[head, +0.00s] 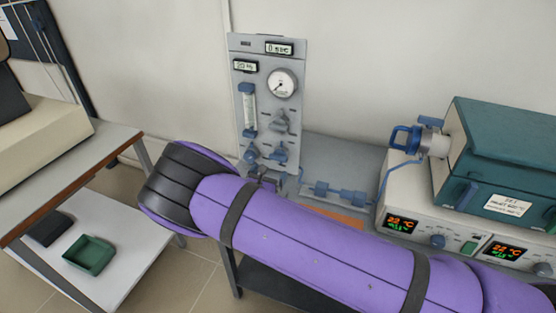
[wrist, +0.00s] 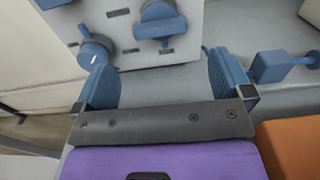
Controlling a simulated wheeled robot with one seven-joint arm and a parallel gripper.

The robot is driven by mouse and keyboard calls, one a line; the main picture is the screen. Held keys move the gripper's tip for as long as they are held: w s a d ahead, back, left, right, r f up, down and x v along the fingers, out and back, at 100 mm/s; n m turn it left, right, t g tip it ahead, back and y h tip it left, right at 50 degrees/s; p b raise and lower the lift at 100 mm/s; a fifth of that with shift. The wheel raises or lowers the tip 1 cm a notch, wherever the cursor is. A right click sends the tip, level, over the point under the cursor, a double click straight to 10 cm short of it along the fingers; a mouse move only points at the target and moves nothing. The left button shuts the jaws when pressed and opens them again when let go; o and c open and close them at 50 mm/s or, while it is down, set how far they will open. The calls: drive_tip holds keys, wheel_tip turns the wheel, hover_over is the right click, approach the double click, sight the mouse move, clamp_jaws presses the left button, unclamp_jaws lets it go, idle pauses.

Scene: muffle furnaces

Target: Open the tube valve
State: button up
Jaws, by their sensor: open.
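A grey gas panel (head: 268,60) stands against the wall, with blue-grey valve knobs on its lower part. One knob (head: 281,122) sits under the round gauge, and others are lower down. In the wrist view a wide knob (wrist: 162,24) and a round knob (wrist: 95,52) show on the panel. A blue inline fitting (head: 340,193) lies on the bench right of the panel; its near end (wrist: 270,66) shows in the wrist view. I cannot tell which part is the tube valve. My gripper (wrist: 165,80) is open and empty, at the panel's lower edge, its blue-padded fingers apart. My arm partly hides it in the head view.
A teal furnace (head: 500,150) stands on a control unit (head: 412,200) at the right, with a blue-handled port (head: 403,139) on its left side. An orange block (wrist: 290,148) lies close to my gripper's right. A table (head: 120,140) stands at the left.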

sight(277, 160)
drive_tip(key=x, duration=0.8)
drive_tip(key=shift+w, duration=0.2)
drive_tip(key=shift+c, duration=0.2)
drive_tip(key=c, duration=0.9)
